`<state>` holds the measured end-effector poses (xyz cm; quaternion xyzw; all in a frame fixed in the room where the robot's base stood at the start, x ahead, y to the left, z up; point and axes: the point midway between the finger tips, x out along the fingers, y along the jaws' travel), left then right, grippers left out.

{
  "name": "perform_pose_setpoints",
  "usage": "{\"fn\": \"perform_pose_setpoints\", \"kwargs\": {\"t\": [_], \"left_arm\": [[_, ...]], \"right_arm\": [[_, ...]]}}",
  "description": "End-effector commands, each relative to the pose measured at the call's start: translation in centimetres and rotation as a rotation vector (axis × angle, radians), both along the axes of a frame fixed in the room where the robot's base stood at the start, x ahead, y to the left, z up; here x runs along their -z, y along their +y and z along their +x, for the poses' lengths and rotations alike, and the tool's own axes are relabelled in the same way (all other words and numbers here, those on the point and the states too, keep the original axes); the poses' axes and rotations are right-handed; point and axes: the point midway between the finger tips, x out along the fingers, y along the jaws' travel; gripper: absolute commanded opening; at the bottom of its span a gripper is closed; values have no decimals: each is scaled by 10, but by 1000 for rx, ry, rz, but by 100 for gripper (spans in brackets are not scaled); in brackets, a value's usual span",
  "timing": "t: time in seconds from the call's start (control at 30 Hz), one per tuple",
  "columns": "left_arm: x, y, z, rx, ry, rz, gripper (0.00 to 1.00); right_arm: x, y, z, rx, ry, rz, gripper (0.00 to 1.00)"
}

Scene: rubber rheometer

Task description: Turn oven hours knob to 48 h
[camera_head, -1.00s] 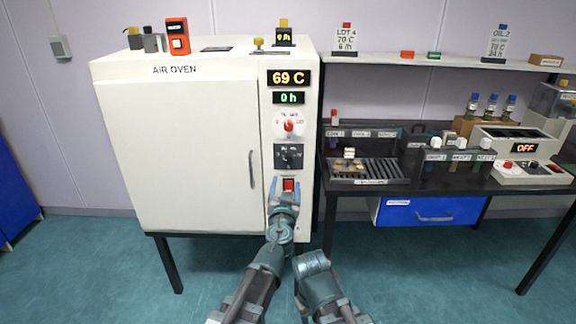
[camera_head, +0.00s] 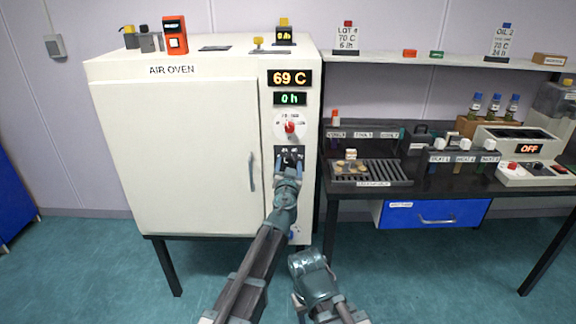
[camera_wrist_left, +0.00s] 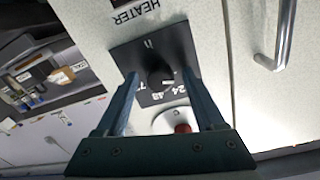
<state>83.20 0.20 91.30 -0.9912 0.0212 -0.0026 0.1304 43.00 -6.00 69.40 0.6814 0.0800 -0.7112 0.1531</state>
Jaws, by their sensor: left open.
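The air oven's hours knob (camera_wrist_left: 162,77) is a small black knob on a dark square plate (camera_wrist_left: 125,55) with white numbers, 24 and 48 among them. In the head view the plate (camera_head: 279,153) sits below the temperature dial and is partly covered by my left gripper (camera_head: 289,166). The left wrist view shows my left gripper (camera_wrist_left: 161,75) open, its fingers on either side of the knob; I cannot tell whether they touch it. The green hours display (camera_head: 290,99) reads 0 h. My right arm is low in front of the oven, with its gripper not discernible.
The red-centred temperature dial (camera_head: 290,127) is just above the hours plate. The oven door handle (camera_head: 251,172) stands out to the left. A black bench (camera_head: 345,192) with a rack and instruments is to the right.

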Motion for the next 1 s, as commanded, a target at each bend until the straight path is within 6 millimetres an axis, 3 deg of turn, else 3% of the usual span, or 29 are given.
{"fn": "perform_pose_setpoints", "kwargs": {"t": [0.13,0.5,1.0], "left_arm": [[0,0,0,0,0,0,67],[0,0,-1,0,0,0,1],[-1,0,-1,0,0,108,0]], "right_arm": [[0,0,0,0,0,0,50],[0,0,0,0,0,0,50],[-2,0,0,0,0,0,50]]}}
